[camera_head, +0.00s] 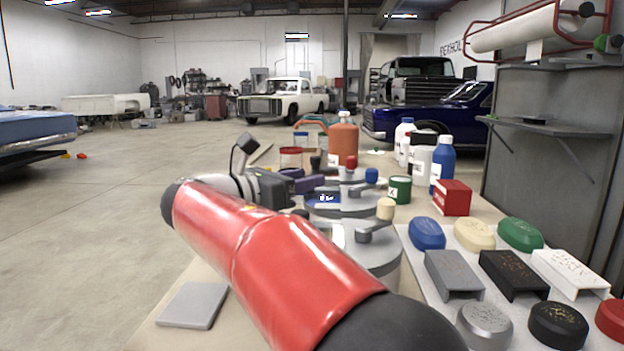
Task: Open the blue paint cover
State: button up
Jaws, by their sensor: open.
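Several round grey paint cans with lever lids stand in a row on the bench. The middle lid (340,205) has a blue knob (371,176) and a blue label on top. A nearer lid (350,238) has a cream knob (385,208), and a farther one has a red knob (350,163). The lids look closed. My gripper (300,184) is at the left edge of the middle lid, beyond my red arm. It is open, with nothing seen between its fingers; its tips are small and partly hidden. My arm covers the left side of the nearest can.
A panel of coloured caps and blocks (455,264) fills the bench's right side. A green tin (399,189), a red box (453,198), bottles (442,164) and an orange jug (343,142) stand behind. A grey slab (193,305) lies front left. The floor at left is open.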

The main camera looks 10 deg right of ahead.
jog(key=shift+x, duration=1.1)
jog(key=shift+c, duration=0.3)
grip_shut()
